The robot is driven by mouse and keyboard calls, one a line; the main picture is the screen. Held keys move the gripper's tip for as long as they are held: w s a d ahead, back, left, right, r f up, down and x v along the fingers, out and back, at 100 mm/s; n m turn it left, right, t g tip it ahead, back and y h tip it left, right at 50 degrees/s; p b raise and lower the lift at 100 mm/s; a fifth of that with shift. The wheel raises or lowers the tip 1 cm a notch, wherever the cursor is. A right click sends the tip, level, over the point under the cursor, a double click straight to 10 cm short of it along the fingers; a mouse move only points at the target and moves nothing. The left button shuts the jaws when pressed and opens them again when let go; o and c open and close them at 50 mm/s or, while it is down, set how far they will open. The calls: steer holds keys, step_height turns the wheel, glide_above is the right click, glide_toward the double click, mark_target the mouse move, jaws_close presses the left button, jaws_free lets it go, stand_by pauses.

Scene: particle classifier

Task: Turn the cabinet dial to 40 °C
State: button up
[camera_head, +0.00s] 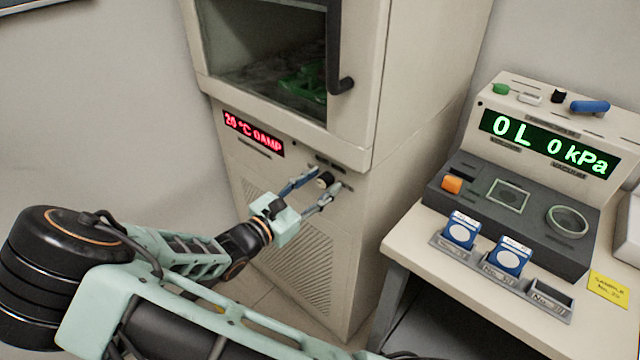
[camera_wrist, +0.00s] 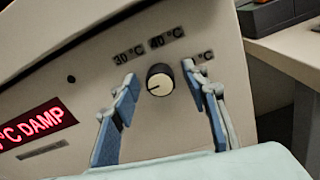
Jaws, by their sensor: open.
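The cabinet (camera_head: 300,225) is beige, with a red display (camera_head: 253,134) that reads 20 °C DAMP or similar. The dial (camera_wrist: 160,80) is a small round knob with a white face and dark side; it also shows in the head view (camera_head: 325,180). Its mark seems to point left in the wrist view. Labels 30 °C and 40 °C (camera_wrist: 167,38) sit above it, and a third label to the right is partly hidden by a finger. My gripper (camera_wrist: 162,82) is open, with its blue fingers on either side of the dial. I cannot tell whether they touch it.
The cabinet's glazed door (camera_head: 270,60) with a dark handle (camera_head: 342,84) is above the dial. A table (camera_head: 410,245) to the right bears a console (camera_head: 530,125) reading 0 L and 0 kPa, with blue-and-white containers in front. Floor shows at the cabinet's left.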

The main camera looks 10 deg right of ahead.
jaws_close()
